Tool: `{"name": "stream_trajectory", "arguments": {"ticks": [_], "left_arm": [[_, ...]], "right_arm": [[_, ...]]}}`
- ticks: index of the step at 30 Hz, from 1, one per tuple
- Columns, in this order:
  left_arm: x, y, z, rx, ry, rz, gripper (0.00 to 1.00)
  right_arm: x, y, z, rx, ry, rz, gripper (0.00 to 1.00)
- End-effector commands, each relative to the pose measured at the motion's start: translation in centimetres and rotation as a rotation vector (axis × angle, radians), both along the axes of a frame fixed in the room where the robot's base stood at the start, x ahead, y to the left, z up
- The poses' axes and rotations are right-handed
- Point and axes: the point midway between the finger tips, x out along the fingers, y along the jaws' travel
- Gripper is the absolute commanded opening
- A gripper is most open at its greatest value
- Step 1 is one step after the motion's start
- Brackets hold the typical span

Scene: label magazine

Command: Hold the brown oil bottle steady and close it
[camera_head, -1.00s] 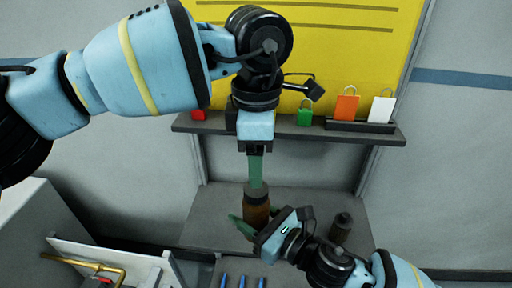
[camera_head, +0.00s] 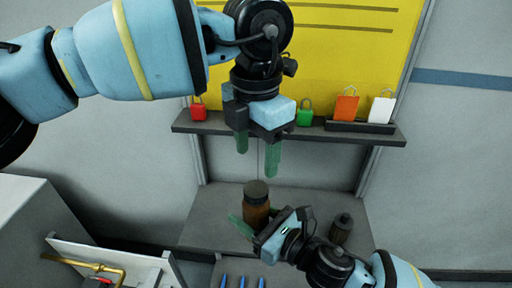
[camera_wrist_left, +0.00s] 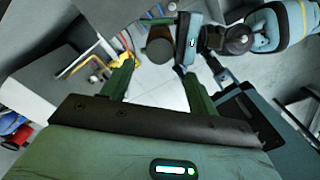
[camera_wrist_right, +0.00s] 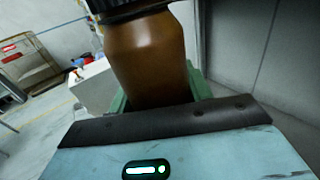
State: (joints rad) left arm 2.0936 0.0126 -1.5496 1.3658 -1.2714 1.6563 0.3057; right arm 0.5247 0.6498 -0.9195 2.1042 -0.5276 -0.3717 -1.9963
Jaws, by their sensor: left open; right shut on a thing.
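The brown oil bottle (camera_head: 257,212) stands upright over the grey bench, with a dark cap (camera_head: 256,191) on its top. My right gripper (camera_head: 250,222) is shut on the bottle's body from the front right. In the right wrist view the brown bottle (camera_wrist_right: 150,60) fills the space between the green fingers. My left gripper (camera_head: 257,158) is open and empty above the bottle, its green fingers pointing down and apart from the cap. In the left wrist view the dark round cap (camera_wrist_left: 160,48) shows beyond the open fingers. How tightly the cap sits cannot be told.
A dark bottle (camera_head: 341,228) stands right of my right gripper on the bench (camera_head: 205,215). Several padlocks, including a green one (camera_head: 305,115), line the shelf (camera_head: 365,134) behind. Blue pens (camera_head: 241,282) lie in front, and a brass pipe (camera_head: 85,264) is at left.

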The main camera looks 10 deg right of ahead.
Motion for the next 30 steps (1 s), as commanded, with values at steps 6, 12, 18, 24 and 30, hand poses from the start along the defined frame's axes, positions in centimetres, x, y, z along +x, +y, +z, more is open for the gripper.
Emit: {"name": "stream_trajectory", "arguments": {"ticks": [6,12,18,24,30], "left_arm": [[0.0,0.0,-1.8,0.001,0.0,-0.001,0.59],[0.0,0.0,-4.8,0.001,0.002,0.0,0.59],[0.0,0.0,-7.0,0.0,0.001,-0.001,0.59],[0.0,0.0,-7.9,0.0,-0.001,0.0,0.59],[0.0,0.0,-8.0,0.0,-0.001,0.0,0.59]], "right_arm": [[0.0,0.0,0.0,0.001,-0.001,0.0,0.0],[0.0,0.0,0.0,0.001,-0.001,0.0,0.0],[0.0,0.0,0.1,0.001,-0.001,0.0,0.0],[0.0,0.0,0.1,0.0,-0.001,0.0,0.0],[0.0,0.0,0.1,0.001,-0.001,0.0,0.0]]}}
